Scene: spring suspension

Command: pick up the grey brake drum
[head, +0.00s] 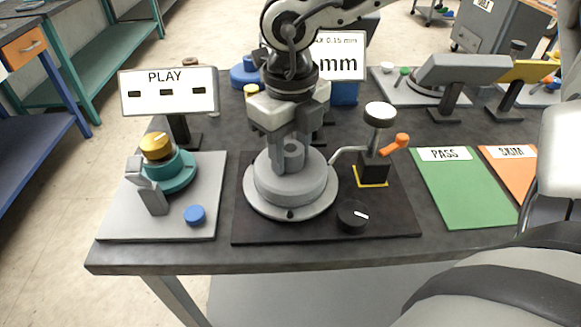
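The grey brake drum (262,190) sits flat on a wider pale round plate on the dark fixture base (395,222), near the middle of the table. A short grey hub (291,155) stands up from the drum's centre. My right gripper (291,145) comes down from above, pointing at the drum. Its fingers are apart, one on each side of the hub. I see no clear contact with the hub, and the gripper partly hides the drum's far side. My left gripper is not in view.
A dial gauge on a post (379,115) with an orange lever (397,142) stands right of the drum. A black knob (352,215) is in front. A teal hub fixture (172,173) is left. Green PASS (465,190) and orange (505,172) mats lie right.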

